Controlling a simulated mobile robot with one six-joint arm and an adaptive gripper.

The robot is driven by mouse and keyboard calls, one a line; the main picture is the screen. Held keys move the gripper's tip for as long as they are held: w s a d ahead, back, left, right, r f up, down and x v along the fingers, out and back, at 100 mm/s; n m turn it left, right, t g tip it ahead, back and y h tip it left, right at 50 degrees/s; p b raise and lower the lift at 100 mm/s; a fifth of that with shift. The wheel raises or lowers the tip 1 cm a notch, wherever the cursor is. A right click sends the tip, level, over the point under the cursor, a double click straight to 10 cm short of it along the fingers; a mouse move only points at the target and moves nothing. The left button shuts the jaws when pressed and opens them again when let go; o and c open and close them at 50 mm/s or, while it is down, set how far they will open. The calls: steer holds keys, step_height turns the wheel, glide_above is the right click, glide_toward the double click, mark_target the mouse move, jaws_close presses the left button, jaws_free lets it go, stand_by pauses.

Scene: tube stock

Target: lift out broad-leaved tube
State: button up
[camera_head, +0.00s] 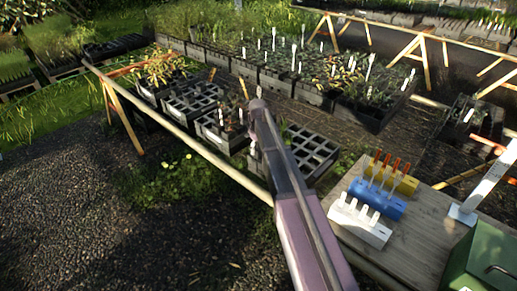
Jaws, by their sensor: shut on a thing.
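My arm reaches up from the bottom of the head view, over the bench, and its end hides part of the crates. My gripper (252,150) is small and mostly hidden beside the arm's far end, low over the near crates. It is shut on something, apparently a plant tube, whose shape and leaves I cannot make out. A black crate (212,138) just left of it holds a few dark, reddish plants. Another crate (312,160) with mostly empty cells is right of and behind the arm. I cannot tell which plant is broad-leaved.
Further crates (190,106) stand left along the bench, one with yellowish plants. Planted trays with white labels fill the back. A wooden table (415,235) at right bears white (360,224), blue (378,200) and yellow (392,176) label blocks and a green box (485,262).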

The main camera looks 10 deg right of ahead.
step_height(320, 180, up, 17)
steer(key=p, duration=1.6)
steer(key=shift+p, duration=0.3)
